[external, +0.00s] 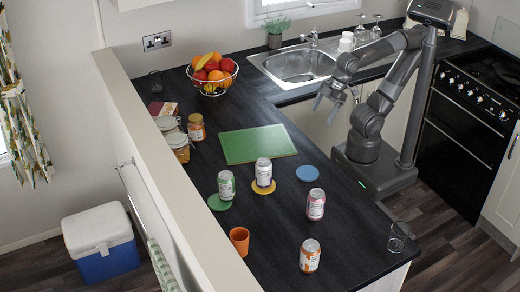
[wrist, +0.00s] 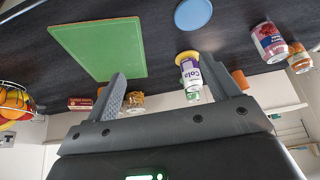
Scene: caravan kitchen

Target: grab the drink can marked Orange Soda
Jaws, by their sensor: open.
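An orange-and-white can (external: 310,256) stands on the dark counter near its front end. Its print is too small to read, but its colour fits Orange Soda. In the wrist view it shows in part at the right (wrist: 300,62), behind a pink-red can (wrist: 269,43). My gripper (external: 327,105) is open and empty, in the air by the counter's sink-side edge, well away from the orange can. In the wrist view my fingers (wrist: 163,68) are apart with nothing gripped between them.
The pink-red can (external: 316,205) stands between my arm and the orange can. An orange cup (external: 239,240) and a clear glass (external: 398,236) flank the orange can. A blue coaster (external: 307,173) is empty.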

